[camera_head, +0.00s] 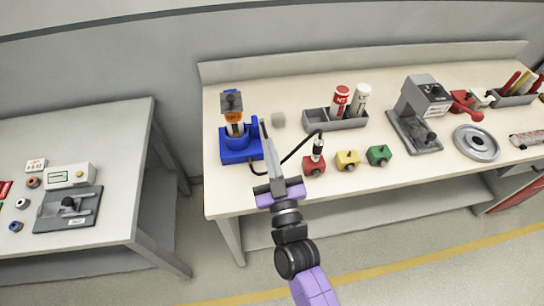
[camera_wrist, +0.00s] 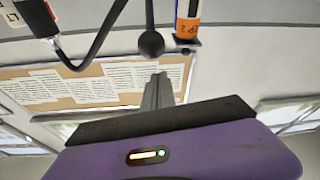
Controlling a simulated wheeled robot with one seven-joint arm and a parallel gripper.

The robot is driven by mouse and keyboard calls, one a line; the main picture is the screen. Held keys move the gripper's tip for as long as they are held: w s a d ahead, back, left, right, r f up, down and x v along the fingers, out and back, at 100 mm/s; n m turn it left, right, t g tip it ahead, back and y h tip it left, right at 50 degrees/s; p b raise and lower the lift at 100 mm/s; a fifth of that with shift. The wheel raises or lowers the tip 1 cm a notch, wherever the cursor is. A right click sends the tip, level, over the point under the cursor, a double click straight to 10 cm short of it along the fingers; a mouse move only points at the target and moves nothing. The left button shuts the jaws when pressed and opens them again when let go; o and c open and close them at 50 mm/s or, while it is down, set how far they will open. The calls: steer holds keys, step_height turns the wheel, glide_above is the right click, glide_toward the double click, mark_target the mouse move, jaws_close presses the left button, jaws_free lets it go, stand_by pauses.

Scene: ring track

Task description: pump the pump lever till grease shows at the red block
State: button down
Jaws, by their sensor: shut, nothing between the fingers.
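The blue pump (camera_head: 237,148) stands at the left of the right-hand bench with an orange-labelled cartridge (camera_head: 234,117), which also shows in the wrist view (camera_wrist: 187,28). Its dark pump lever (camera_head: 264,129) is beside the pump; in the wrist view its black ball knob (camera_wrist: 151,43) hangs just beyond my fingertips. My gripper (camera_head: 269,144) is shut and empty, its fingers together in the wrist view (camera_wrist: 158,80), with a small picture gap to the knob. The red block (camera_head: 313,167) has the hose coupler (camera_head: 317,148) on top. I cannot make out any grease there.
A yellow block (camera_head: 347,160) and a green block (camera_head: 379,155) stand right of the red one. A grey tray (camera_head: 350,124) with tubes is behind them. The black hose (camera_head: 297,148) runs close to my fingers. A second bench (camera_head: 115,190) stands left.

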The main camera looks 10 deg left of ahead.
steer(key=shift+d+f, duration=0.2)
steer(key=shift+f, duration=0.95)
steer(key=shift+f, duration=0.1)
